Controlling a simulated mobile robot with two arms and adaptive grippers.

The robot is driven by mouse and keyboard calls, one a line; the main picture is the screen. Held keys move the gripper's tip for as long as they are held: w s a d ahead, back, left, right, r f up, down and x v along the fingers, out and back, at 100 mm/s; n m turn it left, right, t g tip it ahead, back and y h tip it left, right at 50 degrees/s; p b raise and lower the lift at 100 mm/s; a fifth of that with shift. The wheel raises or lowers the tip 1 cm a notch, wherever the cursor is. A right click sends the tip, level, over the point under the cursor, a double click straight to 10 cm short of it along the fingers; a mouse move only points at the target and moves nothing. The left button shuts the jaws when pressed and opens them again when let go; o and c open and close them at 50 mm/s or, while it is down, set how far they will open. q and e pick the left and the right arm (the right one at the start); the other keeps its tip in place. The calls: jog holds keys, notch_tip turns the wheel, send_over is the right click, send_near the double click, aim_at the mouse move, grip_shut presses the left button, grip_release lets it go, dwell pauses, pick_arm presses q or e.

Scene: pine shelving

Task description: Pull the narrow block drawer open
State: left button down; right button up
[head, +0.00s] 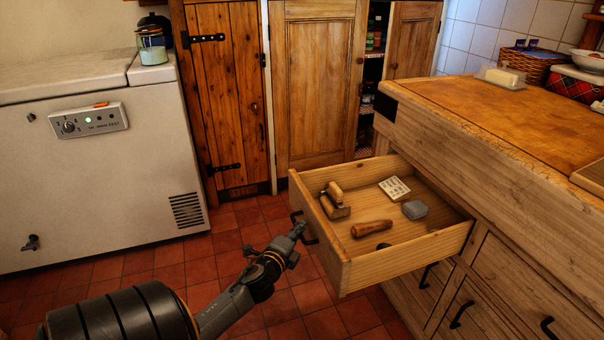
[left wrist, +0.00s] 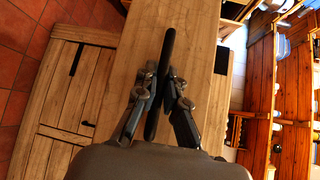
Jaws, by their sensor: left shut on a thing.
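The narrow block drawer (head: 330,256) stands well out from the wooden block (head: 440,125) in the head view, its inside showing. Its black bar handle (head: 296,215) is on the front panel. My left gripper (head: 301,231) is at that handle and shut on it. In the left wrist view, the two fingers of my left gripper (left wrist: 161,84) lie on either side of the long black handle (left wrist: 168,48), against the pale drawer front (left wrist: 200,60). My right gripper is in neither view.
The drawer holds a wooden-handled tool (head: 371,228), a grey box (head: 414,209), a white card (head: 394,188) and a brown item (head: 334,202). More closed drawers (head: 470,312) lie below. A white chest freezer (head: 95,170) stands left. Tiled floor (head: 235,235) is clear between.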

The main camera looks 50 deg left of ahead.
pick_arm(q)
jog(key=c, duration=1.7)
grip_release()
jog(key=v, duration=1.2)
jog(key=shift+f, duration=0.1)
